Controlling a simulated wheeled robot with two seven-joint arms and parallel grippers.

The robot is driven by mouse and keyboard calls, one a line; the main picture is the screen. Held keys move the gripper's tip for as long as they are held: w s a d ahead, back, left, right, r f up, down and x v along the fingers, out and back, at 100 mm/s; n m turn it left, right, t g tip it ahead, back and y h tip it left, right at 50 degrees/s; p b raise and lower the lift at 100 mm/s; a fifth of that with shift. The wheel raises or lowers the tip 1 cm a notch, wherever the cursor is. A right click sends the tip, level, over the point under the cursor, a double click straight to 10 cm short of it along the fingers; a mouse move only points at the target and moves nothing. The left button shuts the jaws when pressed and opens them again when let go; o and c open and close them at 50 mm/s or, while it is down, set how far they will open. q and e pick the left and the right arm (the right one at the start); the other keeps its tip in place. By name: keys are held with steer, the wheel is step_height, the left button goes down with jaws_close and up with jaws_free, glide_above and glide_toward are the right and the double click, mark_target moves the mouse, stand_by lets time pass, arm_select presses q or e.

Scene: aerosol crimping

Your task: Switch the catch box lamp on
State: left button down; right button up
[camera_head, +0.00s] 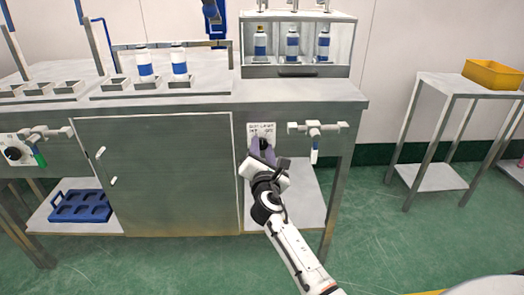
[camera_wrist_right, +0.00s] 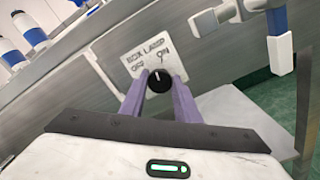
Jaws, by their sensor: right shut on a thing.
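The black lamp knob (camera_wrist_right: 160,81) sits on the bench front under a white label plate (camera_wrist_right: 150,52) reading BOX LAMP, OFF and ON. The plate also shows in the head view (camera_head: 262,128). The knob's white mark points roughly up in the wrist view, between the two words. My right gripper (camera_wrist_right: 160,87) has its purple fingers on either side of the knob, shut on it; in the head view the gripper (camera_head: 262,150) largely hides the knob. The glazed box (camera_head: 297,45) above holds several white-and-blue cans. I cannot tell if its lamp is lit. My left gripper is not in view.
A valve with a pipe handle (camera_head: 317,129) juts out just right of the label. Two cans stand in holders (camera_head: 146,83) on the bench top. A blue crate (camera_head: 80,206) lies on the low left shelf. A side table (camera_head: 447,85) carries a yellow bin (camera_head: 493,74).

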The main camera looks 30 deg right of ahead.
steer(key=shift+m+b, duration=0.35)
steer(key=shift+m, duration=0.75)
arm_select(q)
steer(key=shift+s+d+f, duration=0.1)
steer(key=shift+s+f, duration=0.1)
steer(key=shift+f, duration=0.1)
arm_select(e)
steer(key=shift+m, duration=0.8)
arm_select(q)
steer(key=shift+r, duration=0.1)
arm_select(e)
steer(key=o, duration=1)
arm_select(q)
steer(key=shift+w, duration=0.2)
arm_select(e)
steer(key=shift+o, duration=0.2)
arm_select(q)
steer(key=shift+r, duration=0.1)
